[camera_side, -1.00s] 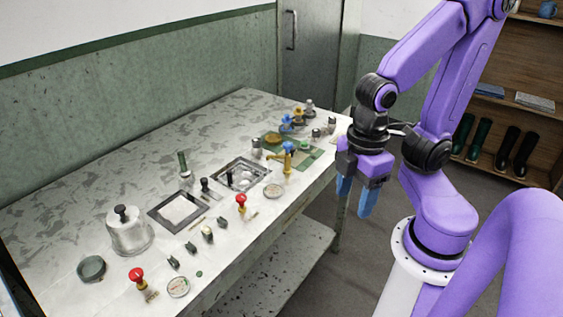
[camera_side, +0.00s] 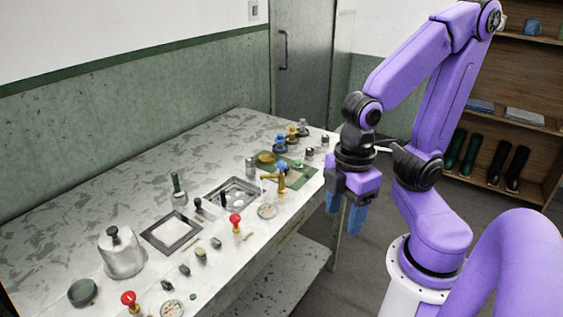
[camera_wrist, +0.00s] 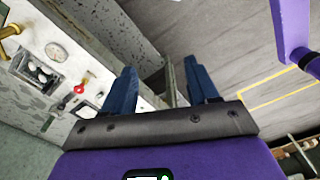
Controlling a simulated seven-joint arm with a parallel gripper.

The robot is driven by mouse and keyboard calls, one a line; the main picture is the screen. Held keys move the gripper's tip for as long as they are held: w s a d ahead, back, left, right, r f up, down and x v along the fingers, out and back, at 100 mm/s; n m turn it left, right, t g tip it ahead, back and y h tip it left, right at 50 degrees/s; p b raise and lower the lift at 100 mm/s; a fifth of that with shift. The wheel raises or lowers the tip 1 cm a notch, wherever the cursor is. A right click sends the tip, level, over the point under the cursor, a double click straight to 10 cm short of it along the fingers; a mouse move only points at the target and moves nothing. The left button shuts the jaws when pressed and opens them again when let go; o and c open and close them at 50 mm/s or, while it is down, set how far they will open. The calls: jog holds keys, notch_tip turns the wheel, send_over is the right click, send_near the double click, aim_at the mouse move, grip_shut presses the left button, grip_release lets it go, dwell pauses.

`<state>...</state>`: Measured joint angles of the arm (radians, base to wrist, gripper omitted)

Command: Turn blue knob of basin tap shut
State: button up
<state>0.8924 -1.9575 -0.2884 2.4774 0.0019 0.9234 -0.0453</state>
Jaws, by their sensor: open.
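The brass tap (camera_side: 279,183) stands on the worktable beside a square basin (camera_side: 232,194) set into the top, holding several pale lumps. The tap's blue knob (camera_side: 282,167) sits on top. In the wrist view, a brass part (camera_wrist: 10,32) that looks like the tap is cut off at the upper left, beside the basin (camera_wrist: 38,68); the blue knob is not clearly visible there. My gripper (camera_side: 345,212) is open and empty, with blue fingers pointing down, to the right of the tap and apart from it, off the table's edge. Its fingers also show in the wrist view (camera_wrist: 159,70).
Red-knobbed pieces (camera_side: 235,222) stand along the table's front, with a round gauge (camera_side: 267,211) nearby. Blue-and-brass fittings (camera_side: 280,145) stand behind the tap. A metal bell-shaped cover (camera_side: 122,255) is at the left. Open floor lies right of the table; shelves hold boots (camera_side: 517,166).

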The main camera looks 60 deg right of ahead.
jog(key=w+r+n, duration=0.1)
jog(key=w+r, duration=0.2)
jog(key=w, duration=0.7)
notch_tip(320, 180, up, 3)
jog(key=n, duration=0.4)
send_over(281, 163)
notch_tip(281, 163, down, 17)
jog(key=shift+f, duration=0.1)
jog(key=c, duration=1)
